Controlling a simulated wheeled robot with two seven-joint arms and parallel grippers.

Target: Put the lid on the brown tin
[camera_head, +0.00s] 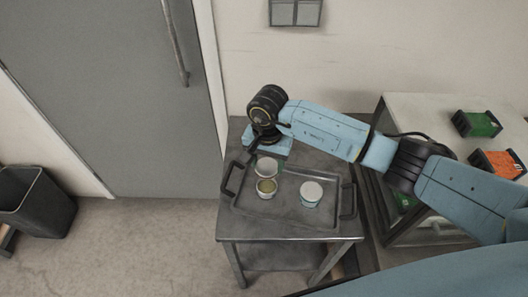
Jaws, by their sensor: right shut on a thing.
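A small round tin (266,188) with a yellowish-brown inside stands open on the grey tray, at the left of its middle; I take it to be the brown tin. A pale round lid (267,166) shows just behind it, partly overlapping its far rim in the picture. My right gripper (257,157) reaches down from behind, shut on the lid at its far left edge. The fingertips are small and partly hidden by the wrist. Whether the lid touches the tin I cannot tell. My left gripper is not in view.
A second tin (311,193) with a white top and greenish side stands to the right on the tray (290,213). The tray has raised dark handles and sits on a grey metal table (235,228).

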